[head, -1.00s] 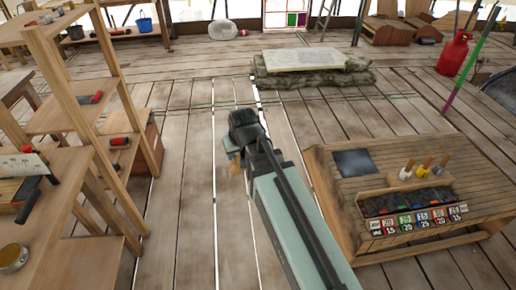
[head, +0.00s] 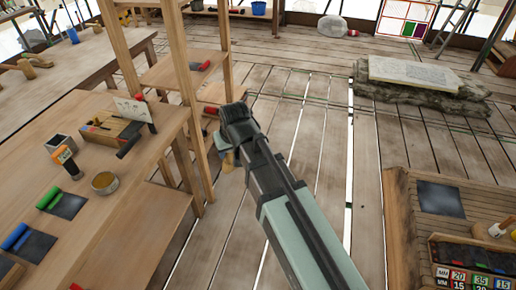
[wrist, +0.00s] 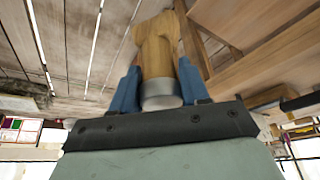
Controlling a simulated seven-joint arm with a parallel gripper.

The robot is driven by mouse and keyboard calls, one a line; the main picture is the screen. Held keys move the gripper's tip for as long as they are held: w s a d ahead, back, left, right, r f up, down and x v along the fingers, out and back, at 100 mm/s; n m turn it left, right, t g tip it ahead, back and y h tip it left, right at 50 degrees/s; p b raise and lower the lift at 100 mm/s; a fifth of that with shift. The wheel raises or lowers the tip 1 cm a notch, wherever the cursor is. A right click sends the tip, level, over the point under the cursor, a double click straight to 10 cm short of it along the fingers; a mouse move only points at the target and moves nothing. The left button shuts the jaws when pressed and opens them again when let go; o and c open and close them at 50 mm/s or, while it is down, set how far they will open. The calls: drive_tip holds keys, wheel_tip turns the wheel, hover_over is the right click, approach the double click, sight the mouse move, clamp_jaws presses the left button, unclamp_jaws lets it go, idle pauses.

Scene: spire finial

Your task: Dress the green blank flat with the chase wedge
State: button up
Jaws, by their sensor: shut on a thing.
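My gripper (wrist: 157,84) has its blue fingers shut on a wooden-handled tool (wrist: 157,45) with a pale metal collar. Its working end is not clear, so I cannot tell whether it is the chase wedge. In the head view the arm reaches over open floor, and only a small tan bit of the tool shows past the gripper. A green cylinder (head: 47,198), which looks like the green blank, lies at the edge of a dark mat (head: 70,207) on the left bench. My gripper is to the right of it and well apart.
The left bench (head: 110,225) also holds a blue cylinder (head: 15,237), a round tin (head: 104,182), an orange-labelled bottle (head: 66,161) and a wooden block with tools (head: 110,131). Shelf posts (head: 183,90) stand behind it. A low bench (head: 400,215) with a labelled tray stands right.

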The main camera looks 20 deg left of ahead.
drive_tip(key=s+a+r+n+g+y, duration=0.1)
drive_tip(key=s+a+r+n, duration=0.25)
drive_tip(key=s+a, duration=1.25)
drive_tip(key=s+a+r+n+g, duration=0.1)
drive_tip(key=s+a+r+n, duration=0.25)
drive_tip(key=s+a, duration=1.2)
drive_tip(key=w+a+r, duration=0.2)
drive_tip(key=w+a, duration=0.3)
drive_tip(key=a, duration=0.6)
drive_tip(key=shift+s+a+f, duration=0.1)
drive_tip(key=shift+s+f, duration=0.05)
drive_tip(key=shift+f, duration=1.05)
drive_tip(key=shift+s+a+f, duration=0.1)
drive_tip(key=shift+f, duration=1.1)
drive_tip(key=shift+f, duration=1.9)
drive_tip(key=shift+r, duration=2.15)
drive_tip(key=shift+f, duration=0.1)
